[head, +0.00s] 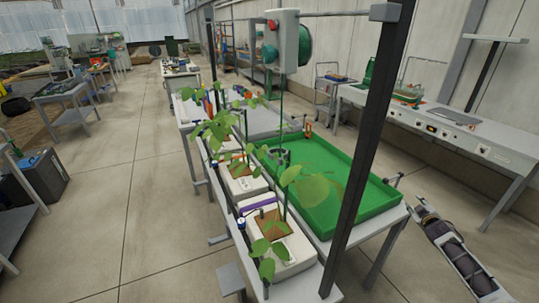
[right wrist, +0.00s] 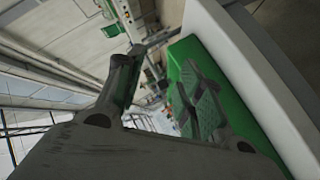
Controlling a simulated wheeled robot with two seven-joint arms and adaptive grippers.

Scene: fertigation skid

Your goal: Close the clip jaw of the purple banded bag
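The purple banded bag is a white grow bag (head: 292,262) with a purple band (head: 258,203) across its far end, brown substrate on top and a leafy plant. It lies at the near end of the bench in the head view. A small blue-and-black fitting (head: 241,223) is at its left edge; I cannot tell whether this is the clip, or how its jaw stands. My right gripper (head: 418,207) is right of the green tray, well apart from the bag. In the right wrist view its fingers (right wrist: 160,96) are apart with nothing between them. My left gripper is not in view.
A green tray (head: 330,222) fills the bench's right side. A dark upright post (head: 362,150) stands between the bag and my right gripper. A control box (head: 284,42) hangs above on a rail. Another white bag (head: 240,184) lies behind.

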